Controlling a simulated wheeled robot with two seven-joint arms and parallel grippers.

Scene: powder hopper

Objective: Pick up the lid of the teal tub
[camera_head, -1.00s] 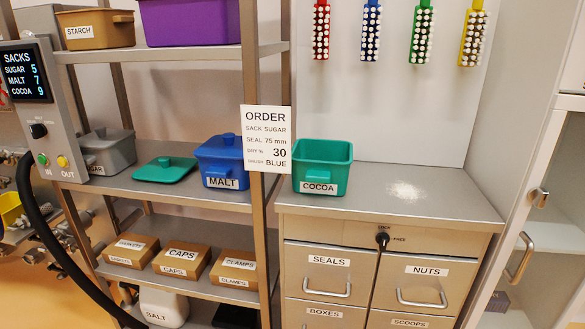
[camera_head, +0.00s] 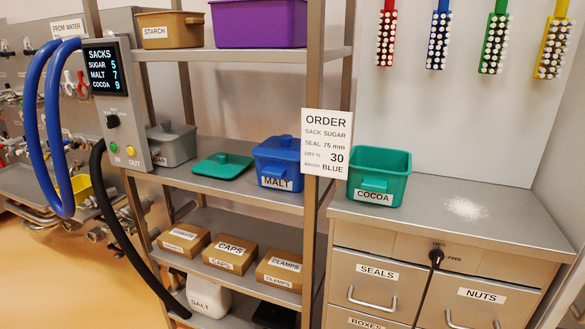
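The teal tub (camera_head: 379,177), labelled COCOA, stands open on the left end of the steel cabinet top. Neither of my grippers shows in the head view.
The grey tub (camera_head: 172,147) and blue MALT tub (camera_head: 277,163) flank the lid. A rack post with the ORDER card (camera_head: 326,143) stands between lid and teal tub. White powder lies on the cabinet top (camera_head: 428,212). The SACKS panel (camera_head: 117,104) with hoses is left of the rack.

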